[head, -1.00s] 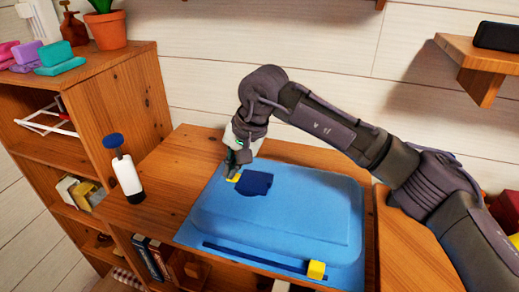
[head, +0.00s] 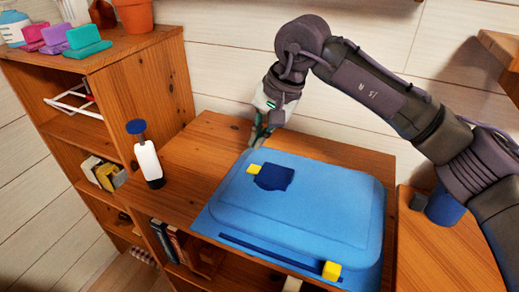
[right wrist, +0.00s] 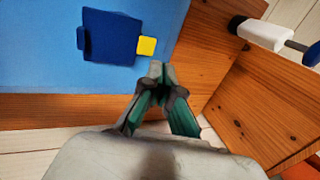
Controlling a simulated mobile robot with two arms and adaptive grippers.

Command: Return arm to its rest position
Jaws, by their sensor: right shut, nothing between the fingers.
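My right gripper (head: 256,136) is above the back left corner of the blue case on the wooden cabinet. In the right wrist view its fingers (right wrist: 157,70) are together with nothing between them. The blue case (head: 310,215) lies flat, with a dark blue patch (head: 274,177) and a small yellow block (head: 254,169) beside it. The right wrist view also shows the dark patch (right wrist: 108,37) and the yellow block (right wrist: 147,45), a little apart from the fingertips. My left gripper is not in view.
A second yellow block (head: 331,271) is at the case's front edge. A taller shelf (head: 140,85) rises at left. A wall shelf (head: 503,55) is at upper right, and a blue cup (head: 444,208) at right.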

